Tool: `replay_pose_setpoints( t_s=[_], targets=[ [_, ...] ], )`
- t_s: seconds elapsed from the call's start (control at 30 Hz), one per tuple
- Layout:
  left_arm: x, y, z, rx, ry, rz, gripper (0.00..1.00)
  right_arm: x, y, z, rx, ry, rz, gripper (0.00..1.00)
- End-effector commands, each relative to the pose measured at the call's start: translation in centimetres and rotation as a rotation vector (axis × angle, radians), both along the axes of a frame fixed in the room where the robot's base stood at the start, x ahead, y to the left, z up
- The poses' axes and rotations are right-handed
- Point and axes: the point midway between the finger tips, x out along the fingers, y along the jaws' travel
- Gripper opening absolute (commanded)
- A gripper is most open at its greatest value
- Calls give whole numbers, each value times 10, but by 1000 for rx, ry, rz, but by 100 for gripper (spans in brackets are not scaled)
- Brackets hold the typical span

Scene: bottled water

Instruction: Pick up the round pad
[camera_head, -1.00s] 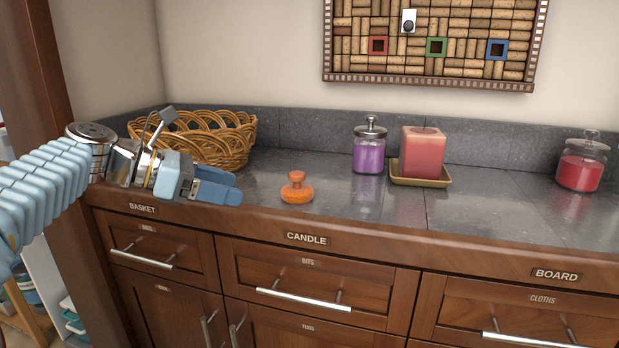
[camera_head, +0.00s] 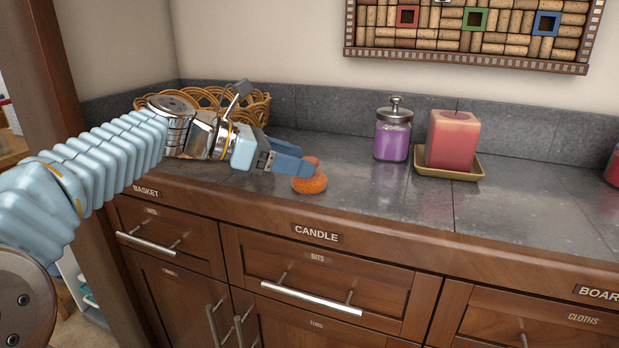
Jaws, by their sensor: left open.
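The orange round pad (camera_head: 309,185) lies on the grey stone counter near its front edge, with a small knob on top. My left gripper (camera_head: 304,161) reaches in from the left, its blue fingers pointing right. The fingers are open and their tips are at the knob, in front of part of it. I cannot tell whether they touch it. My right gripper is not in view.
A wicker basket (camera_head: 258,105) stands behind my left gripper. A purple jar (camera_head: 393,138) and a red candle (camera_head: 453,138) on a tan tray (camera_head: 461,174) stand to the right. Drawers (camera_head: 320,274) lie below the counter edge. The counter right of the pad is clear.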

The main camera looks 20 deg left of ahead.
Motion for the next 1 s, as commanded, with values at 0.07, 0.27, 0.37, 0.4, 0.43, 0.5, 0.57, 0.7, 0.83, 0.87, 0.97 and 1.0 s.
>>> replay_pose_setpoints(
  t_s=[0.07, 0.27, 0.37, 0.4, 0.43, 0.5, 0.57, 0.7, 0.83, 0.87, 0.97, 1.0],
  targets=[
    [6, -5, -4, 0, 2, -1, 64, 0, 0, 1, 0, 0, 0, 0],
    [26, -26, -17, -1, 3, -1, 64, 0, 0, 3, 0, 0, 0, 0],
    [31, -32, -20, 1, 1, 0, 64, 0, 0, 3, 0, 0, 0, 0],
    [32, -33, -21, 1, 1, 0, 64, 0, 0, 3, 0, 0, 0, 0],
    [33, -34, -21, 1, 1, 0, 64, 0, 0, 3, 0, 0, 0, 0],
    [33, -34, -21, 1, 1, 0, 64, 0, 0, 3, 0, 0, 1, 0],
    [33, -34, -21, 1, 1, 0, 64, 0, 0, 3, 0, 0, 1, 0],
    [33, -34, -21, 1, 1, 0, 49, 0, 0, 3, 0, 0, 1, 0],
    [33, -34, -21, 1, 1, 0, 29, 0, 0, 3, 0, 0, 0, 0],
    [33, -34, -21, 1, 1, 0, 24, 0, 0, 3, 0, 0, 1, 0],
    [33, -33, -22, 1, 2, 0, 9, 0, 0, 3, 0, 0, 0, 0],
    [33, -33, -22, 1, 2, 0, 7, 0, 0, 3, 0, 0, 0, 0]
  ],
)
